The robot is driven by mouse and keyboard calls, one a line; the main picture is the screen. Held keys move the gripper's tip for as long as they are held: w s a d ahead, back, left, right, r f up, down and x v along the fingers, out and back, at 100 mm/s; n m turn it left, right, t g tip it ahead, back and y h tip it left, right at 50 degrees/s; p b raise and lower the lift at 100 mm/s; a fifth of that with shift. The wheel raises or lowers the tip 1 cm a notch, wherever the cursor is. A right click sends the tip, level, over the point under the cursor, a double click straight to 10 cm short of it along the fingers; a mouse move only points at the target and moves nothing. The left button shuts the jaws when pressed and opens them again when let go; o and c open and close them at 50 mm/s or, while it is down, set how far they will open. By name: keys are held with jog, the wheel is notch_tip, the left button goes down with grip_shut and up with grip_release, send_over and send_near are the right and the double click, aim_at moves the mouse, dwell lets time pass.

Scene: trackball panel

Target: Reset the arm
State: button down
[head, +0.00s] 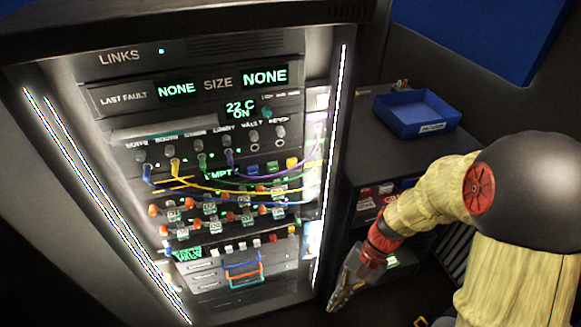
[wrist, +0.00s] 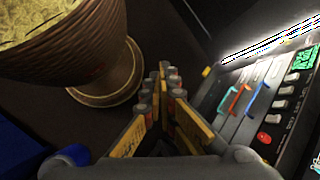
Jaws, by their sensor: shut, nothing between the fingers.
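My arm, in a yellow sleeve with a red wrist, reaches in from the right of the head view. My gripper (head: 340,290) points down in front of the dark cabinet, right of the rack's lit edge. In the wrist view my gripper (wrist: 168,85) shows its two fingers together, with nothing held between them. The rack panel (head: 220,70) stands to the left, apart from the gripper. Its lower part, with coloured handles (wrist: 235,98), shows at the right of the wrist view.
A blue bin (head: 415,112) sits on the dark cabinet (head: 375,150), right of the rack. Coloured cables (head: 240,190) hang across the rack's front. Small red and white items fill the cabinet's shelf. Dark open floor shows beneath the gripper.

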jog(key=s+d+r+n+t+h, duration=0.1)
jog(key=d+r+n+t+h, duration=0.1)
jog(key=r, duration=0.6)
jog(key=s+d+r+n+t+h, duration=0.1)
jog(key=r+t, duration=0.3)
jog(key=r, duration=0.5)
jog(key=s+d+r+n+t+h, duration=0.1)
jog(key=d+r+n+t+h, duration=0.1)
jog(key=r, duration=0.6)
jog(key=shift+s+d+r+n+t+h, duration=0.2)
jog(key=shift+s+d+n+t+h, duration=0.1)
jog(key=shift+d+n+t, duration=0.6)
